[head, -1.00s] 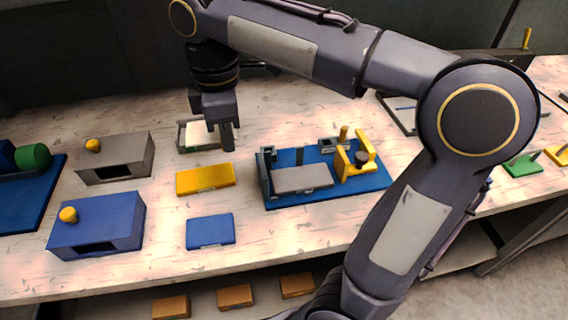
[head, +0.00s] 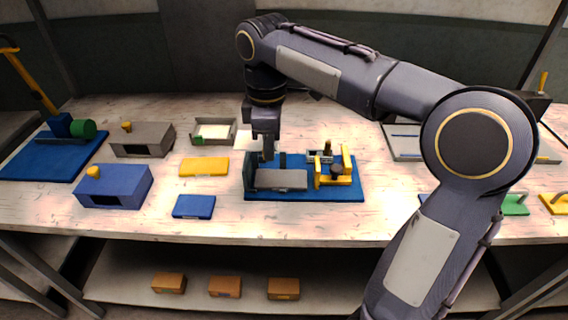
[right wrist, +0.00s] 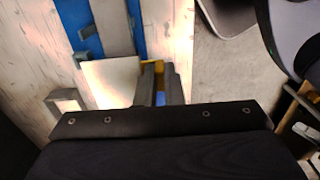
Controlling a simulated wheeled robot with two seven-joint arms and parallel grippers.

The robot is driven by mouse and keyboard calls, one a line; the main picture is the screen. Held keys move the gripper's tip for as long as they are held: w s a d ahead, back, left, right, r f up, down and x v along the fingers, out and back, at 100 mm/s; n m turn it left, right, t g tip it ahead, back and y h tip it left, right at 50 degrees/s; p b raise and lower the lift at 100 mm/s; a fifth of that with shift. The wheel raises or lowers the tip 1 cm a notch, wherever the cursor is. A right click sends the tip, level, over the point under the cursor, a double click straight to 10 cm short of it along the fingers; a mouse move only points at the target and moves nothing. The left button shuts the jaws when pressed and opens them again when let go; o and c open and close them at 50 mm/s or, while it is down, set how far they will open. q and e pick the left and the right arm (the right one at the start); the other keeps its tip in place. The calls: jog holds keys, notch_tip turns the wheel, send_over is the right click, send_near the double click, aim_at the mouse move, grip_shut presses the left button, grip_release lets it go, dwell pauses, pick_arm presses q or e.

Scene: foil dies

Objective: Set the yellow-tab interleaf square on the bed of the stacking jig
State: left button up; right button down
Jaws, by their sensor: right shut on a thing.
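The stacking jig has a blue base (head: 300,196) with a grey bed (head: 281,179), and it stands on the bench. My right gripper (head: 265,157) is above the back left part of the jig, pointing down. It is shut on the pale, thin interleaf (head: 245,147), which sticks out to the left of the fingers. In the right wrist view the interleaf (right wrist: 110,82) lies flat beside the fingers (right wrist: 160,72), with yellow showing between them. It covers part of the jig there. The gap between interleaf and bed is hard to judge. My left gripper is out of view.
An open tray (head: 233,131) with a pale sheet and a green tab stands behind left. A yellow block (head: 204,167), a blue block (head: 194,206), a grey box (head: 142,140) and a blue box (head: 114,187) stand left. A yellow bracket (head: 348,165) rises on the jig's right.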

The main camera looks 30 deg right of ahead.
jog(key=w+d+f, duration=0.3)
jog(key=d+f, duration=0.2)
jog(key=f, duration=0.4)
jog(key=shift+f+b, duration=0.15)
jog(key=shift+b, duration=0.15)
jog(key=shift+f, duration=0.1)
jog(key=shift+f, duration=0.1)
jog(key=c, duration=1.5)
grip_release()
jog(key=shift+f, duration=0.1)
jog(key=shift+c, duration=0.2)
